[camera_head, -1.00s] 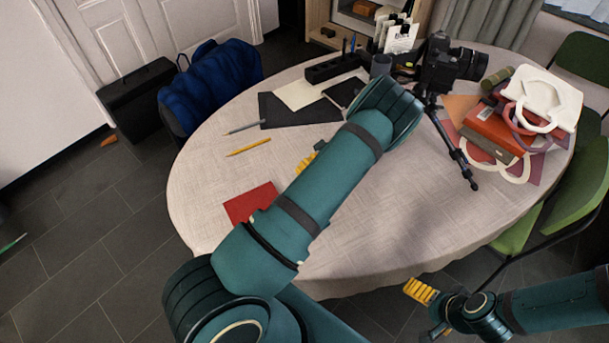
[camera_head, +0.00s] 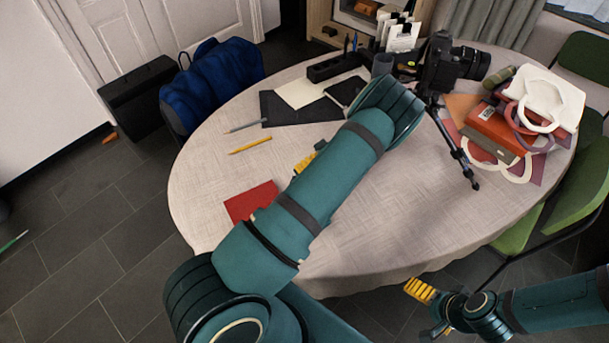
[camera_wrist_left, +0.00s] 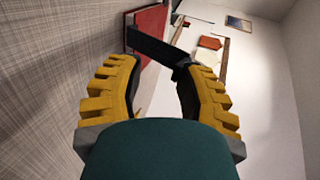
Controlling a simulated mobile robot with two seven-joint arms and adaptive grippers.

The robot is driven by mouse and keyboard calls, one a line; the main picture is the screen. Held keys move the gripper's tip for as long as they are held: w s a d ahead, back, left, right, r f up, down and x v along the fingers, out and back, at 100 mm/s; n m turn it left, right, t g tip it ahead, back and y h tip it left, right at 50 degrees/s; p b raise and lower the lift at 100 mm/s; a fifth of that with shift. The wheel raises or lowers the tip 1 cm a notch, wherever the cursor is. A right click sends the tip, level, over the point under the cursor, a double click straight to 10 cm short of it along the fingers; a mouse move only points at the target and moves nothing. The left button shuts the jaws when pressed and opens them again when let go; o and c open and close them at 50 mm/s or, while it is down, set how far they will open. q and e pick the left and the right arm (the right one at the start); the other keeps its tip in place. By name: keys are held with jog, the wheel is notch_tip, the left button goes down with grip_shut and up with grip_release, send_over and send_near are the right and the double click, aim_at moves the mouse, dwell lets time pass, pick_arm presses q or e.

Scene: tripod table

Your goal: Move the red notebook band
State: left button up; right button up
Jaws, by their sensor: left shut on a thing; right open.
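A red notebook (camera_head: 251,203) lies flat near the front left of the table, beside my left arm. In the left wrist view, a red flat object that looks like the notebook (camera_wrist_left: 150,24) shows past my fingertips. A dark strip (camera_wrist_left: 152,46), seemingly its band, runs from the red object across to the right fingertip. My left gripper (camera_wrist_left: 162,66) is shut on this strip, its yellow fingers spread around it. In the head view it is mostly hidden behind my arm, with only some yellow (camera_head: 305,163) showing. My right gripper (camera_head: 420,309) is open and empty, off the table's front edge.
The table (camera_head: 390,220) is clear at front centre. A yellow pencil (camera_head: 250,145), a grey pen (camera_head: 246,126) and dark sheets (camera_head: 290,112) lie behind the notebook. A camera on a tripod (camera_head: 450,65) and a pile with a red box (camera_head: 497,130) stand at right.

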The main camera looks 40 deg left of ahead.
pick_arm(q)
notch_tip(320, 180, up, 10)
dwell(0.5)
dwell(0.4)
